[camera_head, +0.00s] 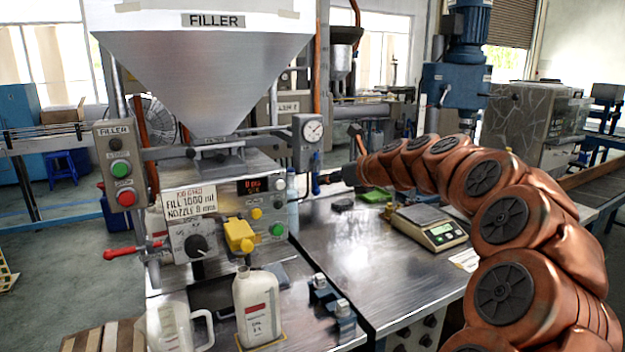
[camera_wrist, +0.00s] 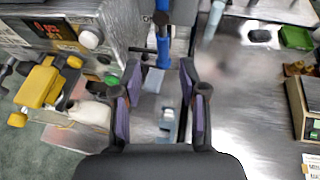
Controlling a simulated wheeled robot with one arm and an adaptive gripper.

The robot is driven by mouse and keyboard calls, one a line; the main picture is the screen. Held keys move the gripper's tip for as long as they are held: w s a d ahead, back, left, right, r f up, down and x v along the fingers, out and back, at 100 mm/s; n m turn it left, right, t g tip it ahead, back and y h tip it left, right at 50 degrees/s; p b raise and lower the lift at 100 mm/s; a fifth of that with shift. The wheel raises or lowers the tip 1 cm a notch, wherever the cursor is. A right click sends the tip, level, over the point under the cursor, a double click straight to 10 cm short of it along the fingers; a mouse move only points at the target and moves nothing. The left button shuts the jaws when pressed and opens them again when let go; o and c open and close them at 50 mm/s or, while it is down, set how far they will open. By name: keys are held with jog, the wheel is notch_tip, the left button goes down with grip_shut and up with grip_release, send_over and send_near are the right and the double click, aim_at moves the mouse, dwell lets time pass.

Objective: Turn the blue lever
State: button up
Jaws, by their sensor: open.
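The blue lever (camera_head: 316,160) hangs at the right side of the filler machine, just below the round gauge. It also shows in the wrist view (camera_wrist: 163,52) as an upright blue bar at the top middle. My gripper (camera_head: 322,181) is beside the machine's right side, close to the lever. In the wrist view, my gripper (camera_wrist: 160,75) is open, with one purple-padded finger on each side. The lever appears in line with the gap, around or just beyond the fingertips. I cannot tell whether it touches either finger.
The filler (camera_head: 226,222) has a yellow nozzle block (camera_head: 239,235) and a red-handled lever (camera_head: 125,252) at the left. A white bottle (camera_head: 257,305) and a jug (camera_head: 178,327) stand in front. A scale (camera_head: 428,227) sits on the metal table (camera_head: 375,290) at right.

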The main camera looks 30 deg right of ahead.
aim_at(316, 187)
jog(key=shift+d+p+x, duration=0.2)
jog(key=shift+p+x, duration=0.4)
jog(key=shift+x, duration=3.1)
jog(key=shift+c, duration=0.2)
grip_shut()
